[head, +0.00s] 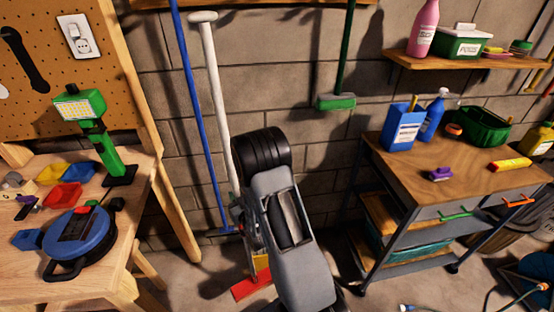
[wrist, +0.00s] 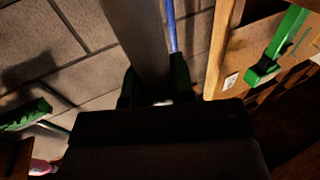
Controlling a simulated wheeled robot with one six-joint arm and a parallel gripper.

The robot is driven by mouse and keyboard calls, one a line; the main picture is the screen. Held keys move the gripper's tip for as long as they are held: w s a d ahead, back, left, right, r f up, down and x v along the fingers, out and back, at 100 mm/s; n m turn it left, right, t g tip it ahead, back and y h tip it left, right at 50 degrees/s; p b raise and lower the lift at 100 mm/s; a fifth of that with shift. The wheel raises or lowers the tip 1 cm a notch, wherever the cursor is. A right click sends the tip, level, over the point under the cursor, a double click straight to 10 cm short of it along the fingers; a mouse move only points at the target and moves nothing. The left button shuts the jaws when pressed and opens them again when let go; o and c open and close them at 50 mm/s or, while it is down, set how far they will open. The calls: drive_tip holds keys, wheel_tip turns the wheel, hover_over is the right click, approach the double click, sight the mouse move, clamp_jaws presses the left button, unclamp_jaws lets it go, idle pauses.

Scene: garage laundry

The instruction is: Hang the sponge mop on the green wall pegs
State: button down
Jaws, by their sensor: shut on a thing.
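The sponge mop has a long white handle (head: 212,85) with a rounded white grip at its top. It stands nearly upright, leaning slightly, in front of the block wall. A red and yellow head (head: 250,286) shows low down, near the floor, partly hidden by my arm. My gripper (head: 240,215) is shut on the handle's lower part, mostly hidden behind my arm in the head view. In the wrist view, my gripper's dark fingers (wrist: 153,92) stand on both sides of the wide, shaded handle (wrist: 140,40). I see no green wall pegs; only a wooden rail's lower edge (head: 270,3) shows at the top.
A blue-handled tool (head: 197,110) hangs close left of the mop. A green brush (head: 337,102) hangs to its right. A workbench (head: 140,215) stands left, and a wheeled cart (head: 400,190) right. A shelf (head: 440,62) is on the right wall. Bare wall lies between the mop and brush.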

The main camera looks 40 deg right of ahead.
drive_tip(key=s+d+r+m+h+b, duration=0.1)
drive_tip(key=d+r, duration=0.4)
drive_tip(key=d, duration=0.3)
drive_tip(key=s+d+r+m+h+b, duration=0.1)
drive_tip(key=d+r+h, duration=0.1)
drive_tip(key=d+r, duration=0.4)
drive_tip(key=d, duration=0.3)
drive_tip(key=shift+s+h, duration=0.2)
drive_tip(key=shift+h, duration=0.1)
drive_tip(key=shift+a+b, duration=0.1)
drive_tip(key=shift+b, duration=0.55)
drive_tip(key=d+f+b+x, duration=0.1)
drive_tip(key=b+x, duration=0.2)
drive_tip(key=x, duration=0.6)
drive_tip(key=d+f+b+x, duration=0.2)
drive_tip(key=b+x, duration=0.1)
drive_tip(key=x, duration=0.7)
drive_tip(key=shift+s+d, duration=0.15)
drive_tip(key=shift+d, duration=0.1)
drive_tip(key=shift+r, duration=0.1)
